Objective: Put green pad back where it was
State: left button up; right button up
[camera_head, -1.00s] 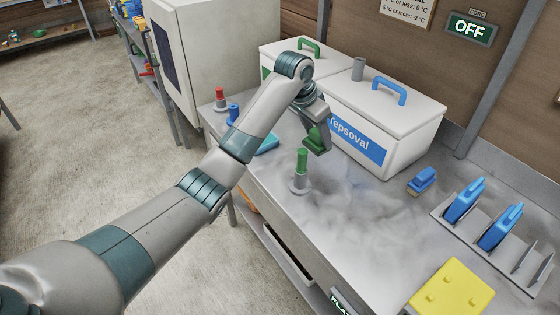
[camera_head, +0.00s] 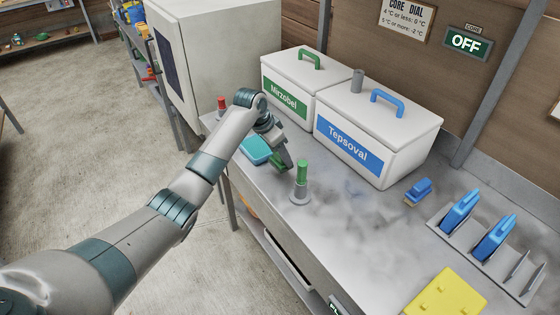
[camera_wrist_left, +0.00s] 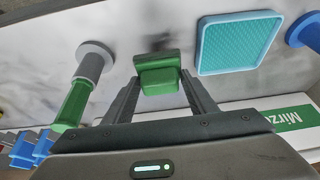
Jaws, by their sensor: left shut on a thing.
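My left gripper (camera_head: 284,165) is shut on the green pad (camera_wrist_left: 160,76), a small green block with a stepped shape. In the wrist view the pad is between the two fingers, over the grey bench top. I cannot tell whether it touches the bench. In the head view the gripper is in front of the Mirzobel crate, between the teal tray (camera_head: 256,149) and the green-handled post (camera_head: 301,175). The wrist view shows the teal tray (camera_wrist_left: 238,42) to the right of the pad and the green-handled post (camera_wrist_left: 76,100) to the left. My right gripper is not in view.
The white Mirzobel crate (camera_head: 291,61) and Tepsoval crate (camera_head: 405,117) stand behind, lids on. The wall sign (camera_head: 466,43) reads OFF.

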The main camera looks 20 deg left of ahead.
aim_at(277, 157)
pick_arm(q)
jog(key=shift+f, duration=0.1)
notch_tip(277, 157, down, 3)
jog(key=shift+r+p, duration=0.15)
jog(key=shift+p, duration=0.65)
jog(key=shift+f, duration=0.6)
jog(key=o, duration=1.1)
jog(key=shift+r, duration=0.15)
jog(key=b+v, duration=0.2)
jog(key=v, duration=0.9)
jog(key=shift+s+r, duration=0.15)
jog(key=shift+r, duration=0.25)
jog(key=shift+a, duration=0.1)
